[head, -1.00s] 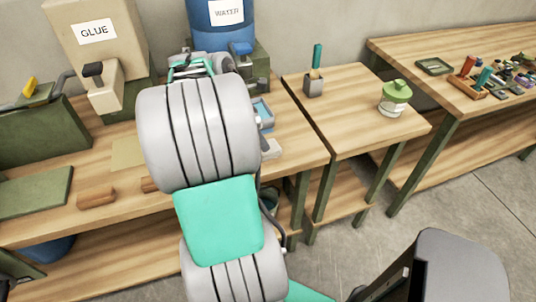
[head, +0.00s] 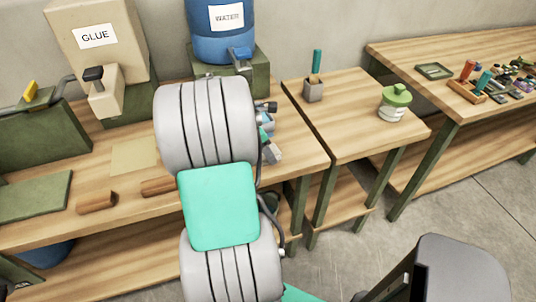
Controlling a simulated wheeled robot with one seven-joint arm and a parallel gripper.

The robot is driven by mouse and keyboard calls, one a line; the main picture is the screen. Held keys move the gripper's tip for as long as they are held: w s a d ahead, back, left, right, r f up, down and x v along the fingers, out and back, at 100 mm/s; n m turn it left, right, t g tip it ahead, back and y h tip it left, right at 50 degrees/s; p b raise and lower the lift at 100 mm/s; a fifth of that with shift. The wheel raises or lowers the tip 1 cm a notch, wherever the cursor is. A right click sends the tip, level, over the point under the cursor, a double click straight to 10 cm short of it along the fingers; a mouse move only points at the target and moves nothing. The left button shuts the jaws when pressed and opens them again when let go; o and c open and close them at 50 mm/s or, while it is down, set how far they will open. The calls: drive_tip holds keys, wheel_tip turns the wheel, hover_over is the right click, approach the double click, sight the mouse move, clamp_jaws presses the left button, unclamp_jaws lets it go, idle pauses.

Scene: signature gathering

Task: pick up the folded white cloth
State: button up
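A small pale piece (head: 273,153) shows at the right edge of my arm, over the front right of the workbench. I cannot tell whether it is the folded white cloth or part of my gripper. My arm's large grey and teal links cover most of this spot. Grey, dark and teal parts of my wrist (head: 266,128) show just above the pale piece. The fingertips are not clear, so I cannot tell whether the gripper is open or shut, or whether it touches the cloth.
A blue water barrel (head: 222,38) and a glue container (head: 98,45) stand at the back of the workbench (head: 300,150). Wooden rolls (head: 97,203) lie at the left front. A side table (head: 345,130) holds a pen cup (head: 313,90) and a green-lidded jar (head: 395,103).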

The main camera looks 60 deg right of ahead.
drive_tip(key=c, duration=1)
drive_tip(key=shift+r, duration=0.45)
wheel_tip(320, 180, up, 3)
drive_tip(key=shift+a, duration=0.1)
drive_tip(key=s+a+r, duration=0.2)
drive_tip(key=a+r, duration=0.1)
drive_tip(key=s+a+r, duration=0.3)
drive_tip(key=a, duration=0.1)
drive_tip(key=s+a+r, duration=0.2)
drive_tip(key=a+r, duration=0.1)
drive_tip(key=a, duration=0.1)
drive_tip(key=shift+s+a+p, duration=0.25)
drive_tip(key=shift+s+p, duration=0.1)
